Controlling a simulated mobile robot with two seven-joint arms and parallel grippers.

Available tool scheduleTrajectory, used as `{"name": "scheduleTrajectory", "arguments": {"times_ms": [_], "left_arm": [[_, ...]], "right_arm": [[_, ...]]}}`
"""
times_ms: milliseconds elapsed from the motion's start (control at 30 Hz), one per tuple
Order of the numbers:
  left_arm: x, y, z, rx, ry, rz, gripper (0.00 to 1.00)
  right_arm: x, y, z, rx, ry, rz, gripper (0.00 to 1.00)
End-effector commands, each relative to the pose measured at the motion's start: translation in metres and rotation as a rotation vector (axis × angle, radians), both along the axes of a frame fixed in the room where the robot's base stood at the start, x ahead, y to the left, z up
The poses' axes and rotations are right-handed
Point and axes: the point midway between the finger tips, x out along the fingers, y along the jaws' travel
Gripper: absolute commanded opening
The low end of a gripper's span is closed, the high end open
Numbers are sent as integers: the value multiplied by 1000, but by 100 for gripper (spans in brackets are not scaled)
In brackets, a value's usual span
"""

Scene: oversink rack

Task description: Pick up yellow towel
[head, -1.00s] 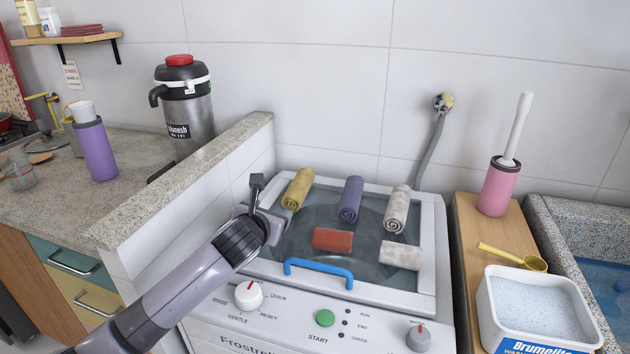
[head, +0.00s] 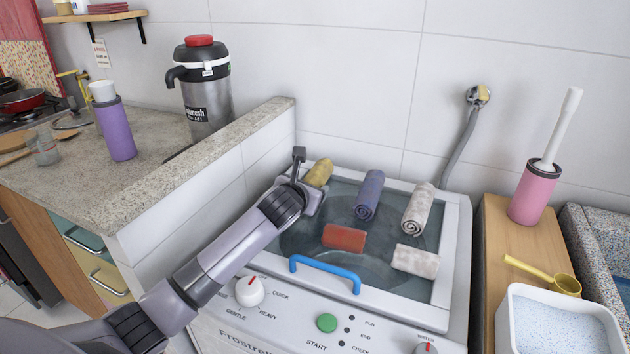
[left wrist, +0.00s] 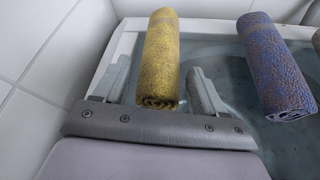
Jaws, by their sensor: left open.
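The rolled yellow towel (head: 319,172) lies at the back left of the washing machine's lid, partly hidden by my left gripper in the head view. It also shows in the left wrist view (left wrist: 160,60), lying lengthwise away from me. My left gripper (head: 308,182) is open at its near end. In the left wrist view its two fingers (left wrist: 160,85) stand on either side of the towel's near end, with a visible gap on the right side. My right gripper is not in view.
A blue rolled towel (head: 369,195) lies to the right, then a light patterned roll (head: 418,209). A red roll (head: 344,238) and a pale roll (head: 415,261) lie nearer, by the blue handle (head: 325,274). A tiled half wall (head: 200,190) stands close on the left.

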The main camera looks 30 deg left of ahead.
Motion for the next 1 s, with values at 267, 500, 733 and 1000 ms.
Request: {"name": "scheduleTrajectory", "arguments": {"times_ms": [267,500,733,1000], "left_arm": [[23,5,-9,-1,0,0,71],[27,6,-10,0,-1,-1,71],[26,6,-10,0,-1,-1,32],[26,6,-9,0,-1,-1,31]], "right_arm": [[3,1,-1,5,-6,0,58],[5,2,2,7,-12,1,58],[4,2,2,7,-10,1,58],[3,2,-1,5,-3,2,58]]}}
